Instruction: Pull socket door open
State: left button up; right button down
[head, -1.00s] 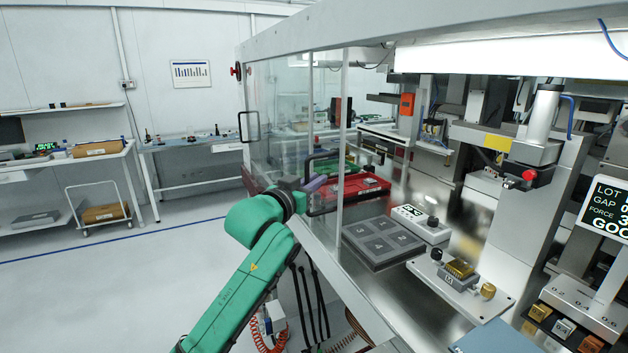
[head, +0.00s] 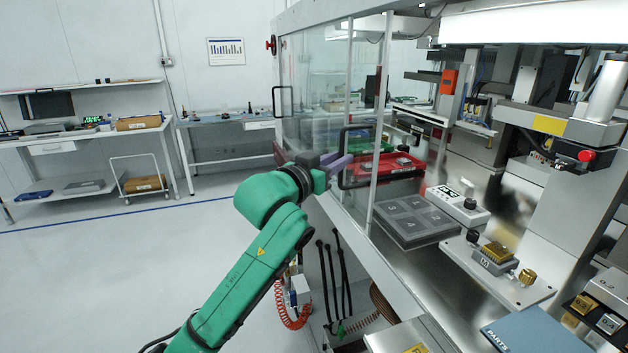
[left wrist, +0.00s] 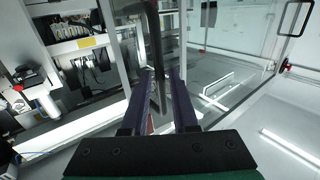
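A clear glass door panel (head: 366,100) with a black bar handle (head: 343,170) stands on the near side of the machine. No label shows whether it is the socket door. My left gripper (head: 338,164), with purple fingers, is at this handle. In the left wrist view the fingers (left wrist: 162,85) stand apart, with the dark handle (left wrist: 155,45) running between them. Gaps show beside it, so the gripper looks open around the handle. In the head view the finger ends are partly hidden. My right gripper is in neither view.
A farther glass panel has another black handle (head: 283,101). Inside are a red tray (head: 402,165), a grey numbered tray (head: 416,220) and a plate with a gold-topped block (head: 497,251). Black cables (head: 340,270) hang below the machine edge.

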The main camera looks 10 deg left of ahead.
pick_arm(q)
jog(key=b+v, duration=0.3)
jog(key=v, duration=0.6)
jog(key=shift+s, duration=0.35)
jog(key=shift+a, duration=0.15)
